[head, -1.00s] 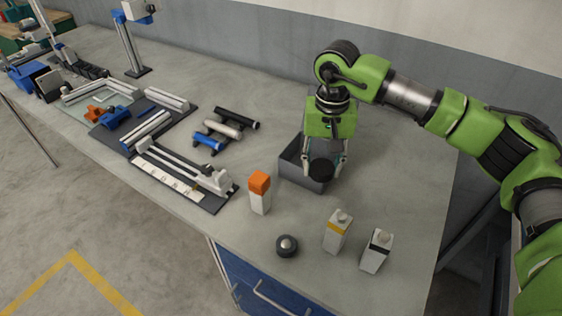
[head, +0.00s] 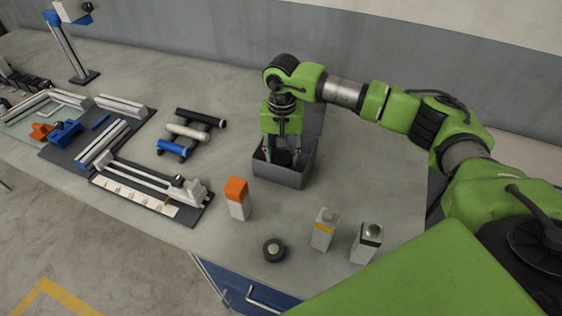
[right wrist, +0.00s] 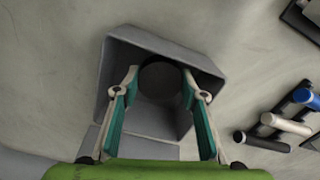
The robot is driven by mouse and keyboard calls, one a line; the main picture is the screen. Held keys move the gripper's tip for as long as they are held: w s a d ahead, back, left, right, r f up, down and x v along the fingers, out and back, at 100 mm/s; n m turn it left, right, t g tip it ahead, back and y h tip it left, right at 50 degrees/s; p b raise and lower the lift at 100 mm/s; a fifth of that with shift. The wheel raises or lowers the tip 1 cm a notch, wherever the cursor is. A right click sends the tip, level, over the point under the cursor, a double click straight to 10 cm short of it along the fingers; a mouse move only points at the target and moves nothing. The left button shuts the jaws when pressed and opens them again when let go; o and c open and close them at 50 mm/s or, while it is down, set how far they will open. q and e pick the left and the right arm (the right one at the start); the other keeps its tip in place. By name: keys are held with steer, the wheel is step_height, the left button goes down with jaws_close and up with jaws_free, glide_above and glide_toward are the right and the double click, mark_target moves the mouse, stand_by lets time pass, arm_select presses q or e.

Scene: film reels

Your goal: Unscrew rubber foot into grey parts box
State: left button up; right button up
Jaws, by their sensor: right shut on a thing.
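The grey parts box (head: 281,177) stands open on the table, and its wall (right wrist: 118,70) also shows in the right wrist view. My right gripper (head: 282,157) points down into the box's mouth. It is shut on the dark round rubber foot (right wrist: 160,78), which sits between the fingertips with the box floor behind it. In the head view the foot is a dark shape (head: 283,157) partly hidden by the fingers and the box wall. Whether it touches the floor I cannot tell. My left gripper is in neither view.
Rollers on a rack (head: 187,132) lie left. The table right of the box is clear.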

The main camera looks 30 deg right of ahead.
mark_target(282, 159)
step_height(282, 159, down, 4)
steer(key=shift+s+r+p, duration=0.1)
steer(key=shift+p, duration=0.45)
steer(key=shift+f+b, duration=0.25)
steer(key=shift+b, duration=0.05)
steer(key=o, duration=1.2)
steer(key=shift+o, duration=0.2)
steer(key=shift+r, duration=0.15)
